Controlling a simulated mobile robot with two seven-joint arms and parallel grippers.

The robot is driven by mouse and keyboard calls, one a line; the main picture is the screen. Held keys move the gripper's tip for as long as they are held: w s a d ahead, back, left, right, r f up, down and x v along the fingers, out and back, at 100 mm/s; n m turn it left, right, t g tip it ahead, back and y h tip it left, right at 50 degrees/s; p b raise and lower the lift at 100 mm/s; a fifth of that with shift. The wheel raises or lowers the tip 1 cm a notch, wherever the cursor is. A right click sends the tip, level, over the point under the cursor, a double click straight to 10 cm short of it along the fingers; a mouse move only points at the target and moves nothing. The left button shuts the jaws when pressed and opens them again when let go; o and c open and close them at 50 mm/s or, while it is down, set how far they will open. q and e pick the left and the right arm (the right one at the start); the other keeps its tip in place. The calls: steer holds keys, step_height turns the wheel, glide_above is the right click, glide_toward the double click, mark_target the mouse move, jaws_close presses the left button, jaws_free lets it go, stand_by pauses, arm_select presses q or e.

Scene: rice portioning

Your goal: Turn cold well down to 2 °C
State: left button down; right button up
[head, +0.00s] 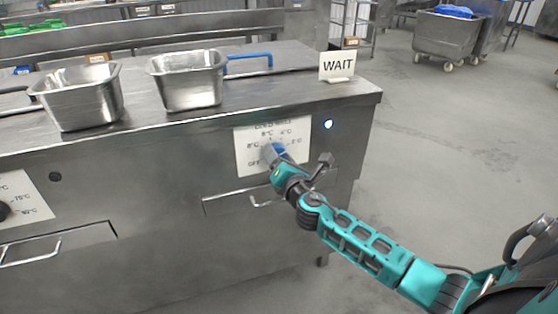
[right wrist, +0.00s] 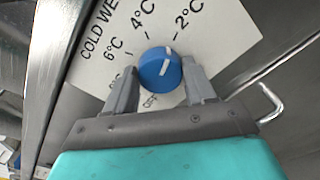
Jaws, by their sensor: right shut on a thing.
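The cold well dial is a white panel (head: 246,154) on the steel counter's front, and it also shows in the right wrist view (right wrist: 215,42). Its blue knob (right wrist: 160,68) has a white pointer line. In the right wrist view the line points up and slightly right, roughly at the tick beside the 2°C mark. My right gripper (right wrist: 157,88) is shut on the knob, one finger on each side. In the head view my right gripper (head: 272,153) covers part of the dial, and some knob shows behind it. My left gripper is out of view.
Two steel pans (head: 82,96) (head: 190,82) and a WAIT sign (head: 337,66) stand on the counter. A lit indicator (head: 328,124) sits right of the dial. A drawer handle (head: 262,202) is below it. Another dial panel (head: 25,195) is at left.

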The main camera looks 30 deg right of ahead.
steer(key=shift+m, duration=0.6)
steer(key=o, duration=1)
steer(key=shift+o, duration=0.2)
steer(key=shift+s, duration=0.1)
steer(key=v, duration=1.2)
steer(key=shift+s+p, duration=0.3)
steer(key=shift+s, duration=0.05)
steer(key=shift+a, duration=0.1)
